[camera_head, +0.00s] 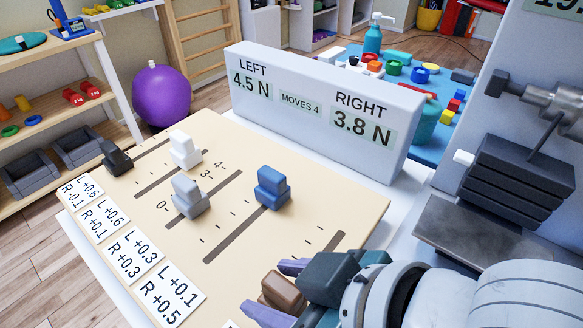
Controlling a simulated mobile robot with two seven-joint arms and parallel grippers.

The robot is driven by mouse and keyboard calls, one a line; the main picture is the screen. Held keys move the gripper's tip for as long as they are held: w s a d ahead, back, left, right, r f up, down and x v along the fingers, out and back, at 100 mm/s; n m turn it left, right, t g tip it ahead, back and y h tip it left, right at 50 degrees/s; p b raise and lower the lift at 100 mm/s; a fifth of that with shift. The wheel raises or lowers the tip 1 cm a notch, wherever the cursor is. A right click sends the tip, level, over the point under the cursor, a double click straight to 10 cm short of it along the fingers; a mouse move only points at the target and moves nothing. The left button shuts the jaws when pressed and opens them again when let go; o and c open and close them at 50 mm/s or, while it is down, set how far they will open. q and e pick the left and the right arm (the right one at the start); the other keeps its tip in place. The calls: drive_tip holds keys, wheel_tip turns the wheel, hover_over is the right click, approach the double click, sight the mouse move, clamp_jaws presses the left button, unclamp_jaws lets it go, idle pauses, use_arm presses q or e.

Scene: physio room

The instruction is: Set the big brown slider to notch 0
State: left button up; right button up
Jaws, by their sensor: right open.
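The big brown slider (284,294) is at the lower middle of the tan slider board (215,140), partly hidden by my right gripper. My right gripper (281,291) comes in from the lower right. Its two purple fingertips are apart, one on the far side and one on the near side of the brown slider. I cannot tell whether they touch it. A bare stretch of dark slot (334,241) shows beyond the gripper; the brown slider's notch marks are mostly hidden. My left gripper is not in view.
Blue (271,188), grey (188,196), white (185,150) and black (116,158) sliders stand farther left on the board. Number cards (128,253) line its left edge. Behind stands a display (310,100) reading LEFT 4.5 N, MOVES 4, RIGHT 3.8 N. Dark blocks (510,185) are at right.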

drive_tip(key=p+v, duration=0.2)
drive_tip(key=v, duration=0.8)
